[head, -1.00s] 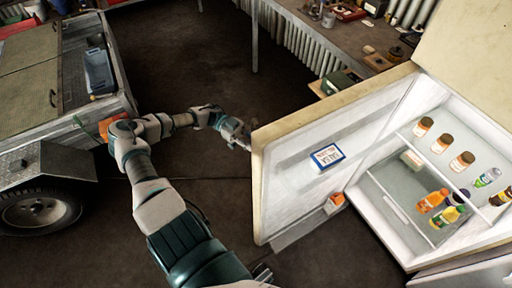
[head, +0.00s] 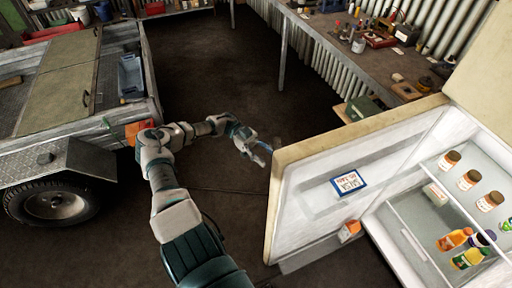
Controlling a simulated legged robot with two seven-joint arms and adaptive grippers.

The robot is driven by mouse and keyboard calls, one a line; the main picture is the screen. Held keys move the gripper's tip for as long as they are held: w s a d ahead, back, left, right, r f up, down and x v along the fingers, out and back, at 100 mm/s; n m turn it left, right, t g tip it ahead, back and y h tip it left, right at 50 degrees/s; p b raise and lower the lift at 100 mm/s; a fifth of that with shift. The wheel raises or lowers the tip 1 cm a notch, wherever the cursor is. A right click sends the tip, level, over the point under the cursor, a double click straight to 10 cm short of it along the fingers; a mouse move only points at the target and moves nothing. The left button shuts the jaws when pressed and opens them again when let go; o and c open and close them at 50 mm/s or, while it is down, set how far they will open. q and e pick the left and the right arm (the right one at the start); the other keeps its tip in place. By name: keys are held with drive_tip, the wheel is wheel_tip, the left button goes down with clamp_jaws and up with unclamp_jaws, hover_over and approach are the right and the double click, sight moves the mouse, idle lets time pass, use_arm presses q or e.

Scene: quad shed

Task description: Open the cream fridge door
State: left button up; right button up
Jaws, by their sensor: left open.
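The cream fridge door (head: 275,200) stands wide open in the head view, with its white inner face turned toward me. The fridge inside (head: 420,215) shows shelves with jars and bottles. My left gripper (head: 264,155) is open and empty, just left of the door's free edge. A small gap seems to lie between its fingertips and the door edge. The door's outer face and handle are hidden from this side. My right gripper is not in view.
A workbench (head: 345,45) with tools stands behind the door. A trailer (head: 60,150) with a wheel is on the left. The dark floor (head: 205,70) between them is clear.

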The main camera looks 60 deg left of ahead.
use_arm(q)
drive_tip(key=a, duration=0.7)
drive_tip(key=shift+s+a+f, duration=0.15)
drive_tip(key=shift+s, duration=0.3)
